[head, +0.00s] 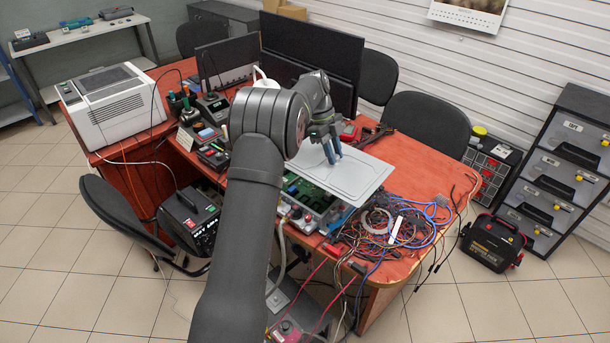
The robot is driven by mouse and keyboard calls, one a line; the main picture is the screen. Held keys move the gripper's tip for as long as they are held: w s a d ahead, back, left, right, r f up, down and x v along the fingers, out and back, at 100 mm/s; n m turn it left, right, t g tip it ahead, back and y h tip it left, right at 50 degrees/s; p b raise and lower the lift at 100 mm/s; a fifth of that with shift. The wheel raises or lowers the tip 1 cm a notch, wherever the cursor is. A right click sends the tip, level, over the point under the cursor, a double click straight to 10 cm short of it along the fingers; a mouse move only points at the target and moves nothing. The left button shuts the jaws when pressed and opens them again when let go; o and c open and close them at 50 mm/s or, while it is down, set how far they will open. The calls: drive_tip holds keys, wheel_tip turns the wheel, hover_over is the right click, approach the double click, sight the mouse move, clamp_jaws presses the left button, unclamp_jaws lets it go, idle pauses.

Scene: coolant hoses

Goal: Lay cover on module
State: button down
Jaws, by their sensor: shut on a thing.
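The cover is a flat, light grey rectangular plate (358,181) with rounded corners. My gripper (332,155) is above its far-left part, with its blue-grey fingers shut on it. The module is an open grey housing with green circuit boards (306,190) inside, on the red desk. The cover overlaps the module in the head view and hides its far and right parts. The module's near-left part shows uncovered. I cannot tell whether the cover touches the module. My arm hides part of the module's left side.
A tangle of coloured wires (400,225) lies right of the module on the red desk (425,172). Monitors (312,62) stand behind my gripper. Hand tools and small devices (212,150) crowd the desk to the left. Red and black leads hang over the near edge.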

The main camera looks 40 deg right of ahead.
drive_tip(key=shift+w+a+f, duration=0.25)
drive_tip(key=shift+w+f, duration=1.55)
drive_tip(key=shift+w, duration=0.1)
drive_tip(key=shift+w+a+f, duration=0.25)
drive_tip(key=shift+w+f, duration=1.5)
drive_tip(key=shift+w, duration=0.15)
drive_tip(key=shift+w+a+f, duration=0.25)
drive_tip(key=shift+w+f, duration=1.55)
drive_tip(key=shift+w, duration=0.1)
drive_tip(key=shift+f, duration=0.35)
drive_tip(key=c, duration=1.2)
unclamp_jaws()
drive_tip(key=shift+r, duration=0.45)
drive_tip(key=v, duration=0.7)
drive_tip(key=shift+w+r, duration=0.1)
drive_tip(key=shift+r, duration=0.05)
